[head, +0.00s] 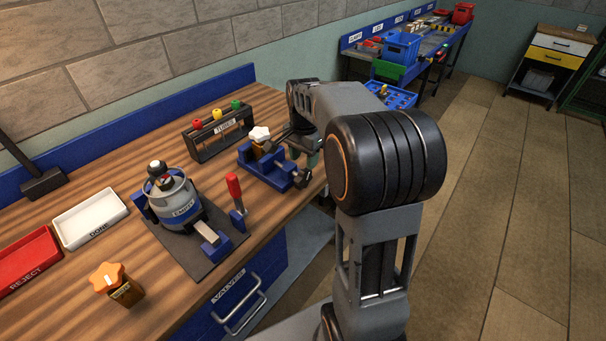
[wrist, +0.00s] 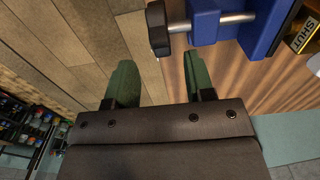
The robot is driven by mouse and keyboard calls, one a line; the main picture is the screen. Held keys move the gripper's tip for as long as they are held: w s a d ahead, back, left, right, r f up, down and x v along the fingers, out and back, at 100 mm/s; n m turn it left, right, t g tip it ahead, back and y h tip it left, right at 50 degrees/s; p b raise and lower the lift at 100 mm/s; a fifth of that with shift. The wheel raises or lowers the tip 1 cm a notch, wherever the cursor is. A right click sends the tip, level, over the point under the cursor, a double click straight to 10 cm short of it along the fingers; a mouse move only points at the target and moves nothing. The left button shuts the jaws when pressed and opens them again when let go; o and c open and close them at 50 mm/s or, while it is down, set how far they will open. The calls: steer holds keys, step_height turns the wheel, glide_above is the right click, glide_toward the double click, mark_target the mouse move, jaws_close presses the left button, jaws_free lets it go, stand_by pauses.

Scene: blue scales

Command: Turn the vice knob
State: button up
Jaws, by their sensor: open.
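The blue vice (head: 262,172) stands at the right front edge of the wooden workbench, with a valve (head: 260,134) with a white knob in it. In the wrist view the vice (wrist: 204,22) is at the top, its metal screw running left to a dark vice knob (wrist: 157,30). My gripper (wrist: 158,62) is open, with two green fingers and nothing between them. In the picture the knob lies just above the gap between the fingertips; I see no contact.
A blue-banded canister (head: 180,205), a red-handled lever (head: 235,190) and a rack with coloured knobs (head: 222,130) stand left of the vice. A white tray (head: 118,208), red tray (head: 48,240) and orange-knobbed valve (head: 122,292) are farther left. The floor right of the bench is clear.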

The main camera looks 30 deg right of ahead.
mark_target(305, 170)
steer(key=shift+f, duration=3.05)
steer(key=shift+a, duration=0.1)
jaws_close()
steer(key=shift+r+y+p, duration=0.1)
steer(key=shift+y+p, duration=0.2)
steer(key=shift+p, duration=0.25)
steer(key=g+y+p, duration=0.1)
steer(key=p, duration=0.1)
steer(key=shift+d+y+p, duration=0.35)
steer(key=shift+y, duration=0.05)
steer(key=shift+w+d+g+y+p, duration=0.15)
steer(key=shift+g+y+p, duration=0.35)
steer(key=shift+y+p, duration=0.55)
steer(key=shift+d+f+g+y+p, duration=0.1)
steer(key=shift+f+g+y+p, duration=0.15)
steer(key=shift+y+p, duration=0.3)
steer(key=shift+d+f+g+y+p, duration=0.15)
steer(key=shift+g+y+p, duration=0.2)
steer(key=shift+y, duration=0.25)
